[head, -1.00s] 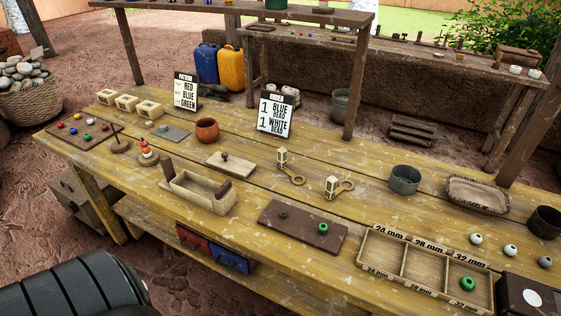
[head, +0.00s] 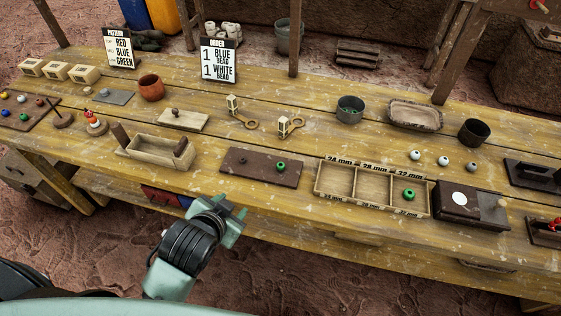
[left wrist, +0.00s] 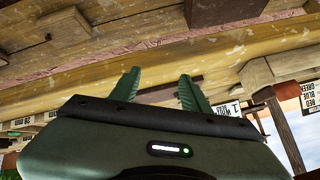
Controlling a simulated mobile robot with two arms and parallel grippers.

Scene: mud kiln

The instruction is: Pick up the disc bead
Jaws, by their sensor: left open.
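My left gripper (head: 233,210) is raised in front of the table's front edge, open and empty. Its two green fingers also show apart in the left wrist view (left wrist: 160,88), with the wooden table above them. A dark brown board (head: 262,175) lies on the table beyond the gripper. On it sit a small dark bead (head: 243,160) and a green ring-like bead (head: 280,167). Another green bead (head: 409,194) lies in the right compartment of the sorting tray (head: 335,203). I cannot tell for sure which is the disc bead. My right gripper is not in view.
A wooden box (head: 152,152) stands left of the board. A dark box with a white disc (head: 460,198) stands right of the tray. Several loose beads, a grey cup (head: 350,109) and a dark cup (head: 474,132) stand farther back. Order sign (head: 219,61) is behind.

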